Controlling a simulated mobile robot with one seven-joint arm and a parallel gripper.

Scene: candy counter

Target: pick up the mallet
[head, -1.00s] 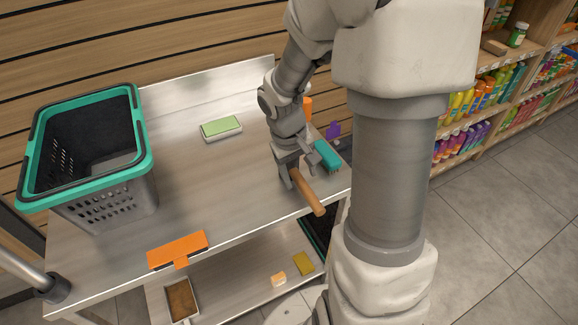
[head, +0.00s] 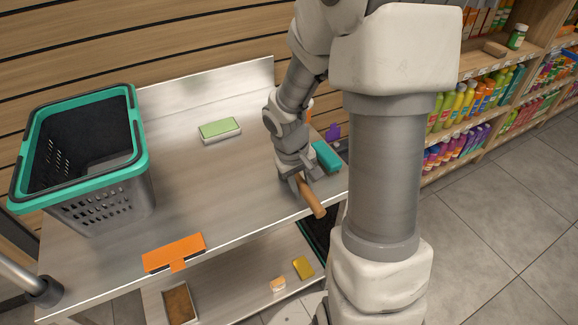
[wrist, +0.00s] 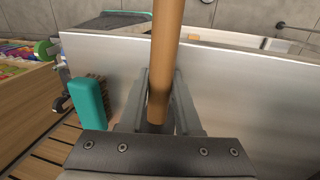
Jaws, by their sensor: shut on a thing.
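The mallet shows as a plain round wooden handle (head: 313,201) near the front right edge of the metal table; its head is not visible. My gripper (head: 306,187) is shut on the handle, and the free end sticks out past the fingers toward the table's front edge. In the wrist view the handle (wrist: 166,50) runs between the two grey fingers (wrist: 160,100) and out of the top of the picture. I cannot tell whether the mallet still touches the table.
A teal brush (head: 326,157) lies close beside my gripper and shows in the wrist view (wrist: 89,103). A green-topped block (head: 220,130), an orange scraper (head: 174,252) and a grey basket with teal rim (head: 140,165) are farther left. The table's middle (head: 215,185) is clear.

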